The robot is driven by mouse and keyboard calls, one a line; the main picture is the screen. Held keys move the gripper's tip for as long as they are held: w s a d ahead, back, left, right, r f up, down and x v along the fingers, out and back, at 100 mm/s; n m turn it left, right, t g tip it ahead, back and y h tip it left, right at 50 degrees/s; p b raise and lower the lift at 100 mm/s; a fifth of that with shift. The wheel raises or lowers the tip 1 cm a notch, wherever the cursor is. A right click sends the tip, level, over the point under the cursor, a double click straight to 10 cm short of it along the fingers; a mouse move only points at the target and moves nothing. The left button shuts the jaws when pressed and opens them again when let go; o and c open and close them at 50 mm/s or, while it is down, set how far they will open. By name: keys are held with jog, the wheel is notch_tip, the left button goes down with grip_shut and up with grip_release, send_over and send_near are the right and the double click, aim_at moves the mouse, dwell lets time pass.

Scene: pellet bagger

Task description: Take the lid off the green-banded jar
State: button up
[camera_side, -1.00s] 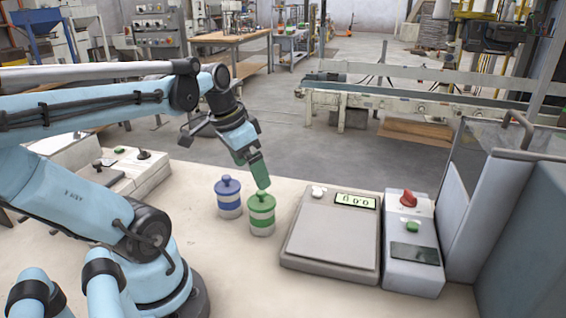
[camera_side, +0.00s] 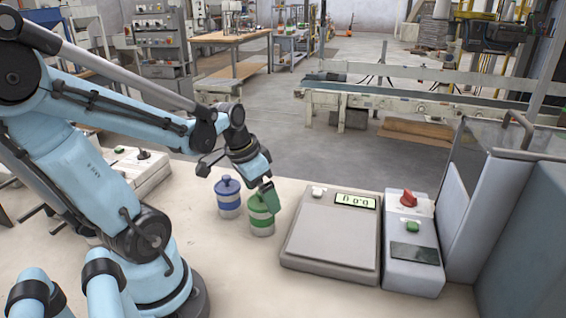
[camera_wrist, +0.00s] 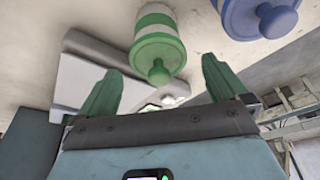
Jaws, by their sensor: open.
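The green-banded jar (camera_side: 262,229) stands upright on the bench, white with green bands. Its green lid (camera_wrist: 158,55) with a round knob is on it in the wrist view. My gripper (camera_side: 268,197) is open, with green fingers at the upper right of the jar in the side view, covering the knob and part of the lid there. In the wrist view my gripper (camera_wrist: 160,86) has its fingers wide apart, with the knob in the picture between them and nothing held. Whether a finger touches the lid I cannot tell.
A blue-banded jar (camera_side: 229,205) with a blue knobbed lid stands close on the left. A scale (camera_side: 331,250) with a display is close on the right. Beyond it is a control box (camera_side: 413,270) with a red knob and green button. The bench in front of the jars is clear.

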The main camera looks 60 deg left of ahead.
jog(key=shift+f, duration=0.25)
jog(key=c, duration=1.1)
jog(key=shift+r, duration=0.2)
